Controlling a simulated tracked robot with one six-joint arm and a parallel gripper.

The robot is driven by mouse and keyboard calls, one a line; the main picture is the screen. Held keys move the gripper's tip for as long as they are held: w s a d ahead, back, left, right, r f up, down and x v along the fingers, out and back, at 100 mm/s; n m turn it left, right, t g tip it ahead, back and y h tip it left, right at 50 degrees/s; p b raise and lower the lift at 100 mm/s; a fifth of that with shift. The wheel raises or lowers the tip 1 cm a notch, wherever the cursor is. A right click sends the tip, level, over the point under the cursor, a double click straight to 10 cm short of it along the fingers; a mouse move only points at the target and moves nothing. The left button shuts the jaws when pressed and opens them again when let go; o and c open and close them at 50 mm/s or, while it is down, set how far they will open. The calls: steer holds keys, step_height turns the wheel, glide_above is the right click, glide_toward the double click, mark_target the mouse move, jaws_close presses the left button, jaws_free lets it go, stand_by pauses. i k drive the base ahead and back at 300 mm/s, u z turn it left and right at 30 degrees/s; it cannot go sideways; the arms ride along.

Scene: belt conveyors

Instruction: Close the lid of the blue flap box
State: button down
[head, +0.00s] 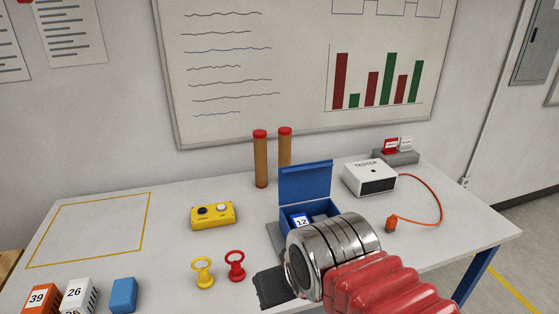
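The blue flap box (326,208) stands on the white table, right of the middle. Its lid (306,181) is open and stands up at the back edge of the box. The front and lower right of the box are hidden behind my wrist. My gripper (270,288) is in front of the box, nearer the camera and lower left of it in the picture. Only a dark part of it shows, so I cannot tell its opening or see anything held.
A white tester (370,178) with an orange cable stands right of the box. Two brown tubes (261,160) with red caps stand behind. A yellow button box (213,215), yellow ring (203,272) and red ring (236,265) stand left. The yellow-outlined area (148,222) is empty.

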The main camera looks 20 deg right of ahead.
mark_target(309, 181)
steer(key=u, duration=1.1)
steer(key=k, duration=0.9)
steer(key=z, duration=1.2)
steer(key=i, duration=0.9)
steer(key=z, duration=0.05)
